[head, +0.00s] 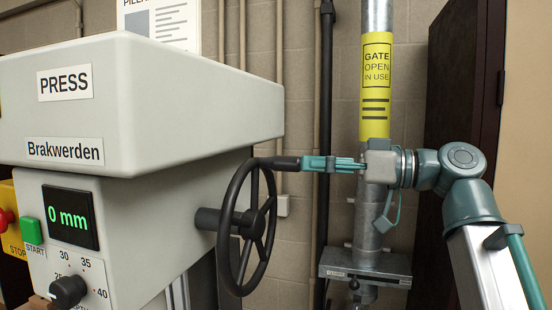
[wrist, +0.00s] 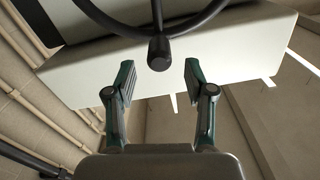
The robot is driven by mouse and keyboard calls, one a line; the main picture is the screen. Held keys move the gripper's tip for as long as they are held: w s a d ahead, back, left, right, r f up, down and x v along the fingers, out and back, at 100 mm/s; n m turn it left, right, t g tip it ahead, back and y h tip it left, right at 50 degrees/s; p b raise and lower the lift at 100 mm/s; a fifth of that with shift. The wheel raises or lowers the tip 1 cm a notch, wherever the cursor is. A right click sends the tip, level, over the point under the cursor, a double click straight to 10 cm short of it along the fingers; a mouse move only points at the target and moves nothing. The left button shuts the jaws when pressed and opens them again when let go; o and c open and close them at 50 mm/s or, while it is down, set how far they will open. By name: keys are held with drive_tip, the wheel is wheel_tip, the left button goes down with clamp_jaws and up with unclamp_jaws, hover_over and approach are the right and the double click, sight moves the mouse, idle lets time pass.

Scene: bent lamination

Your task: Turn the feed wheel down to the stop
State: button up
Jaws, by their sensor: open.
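The black feed wheel (head: 237,240) stands upright on the right side of the grey press (head: 160,100). Its handle (head: 278,162) is at the top of the rim and points right, toward my gripper (head: 306,163). My gripper is level with the handle, and its fingertips are at or close to the handle's end. In the wrist view, the round handle end (wrist: 159,54) shows centred between the open fingers (wrist: 158,78), with a gap on both sides. Whether the fingertips overlap the handle is hard to tell. The green display (head: 71,218) reads 0 mm.
A vertical grey pipe (head: 376,20) with a yellow "GATE OPEN" label stands behind my gripper. A dark door (head: 455,80) is at right.

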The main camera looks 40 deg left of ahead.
sight(276, 163)
drive_tip(key=p+x, duration=0.2)
drive_tip(key=x, duration=0.5)
drive_tip(key=shift+a+f, duration=0.1)
drive_tip(key=shift+a, duration=0.25)
drive_tip(key=shift+c, duration=0.4)
clamp_jaws()
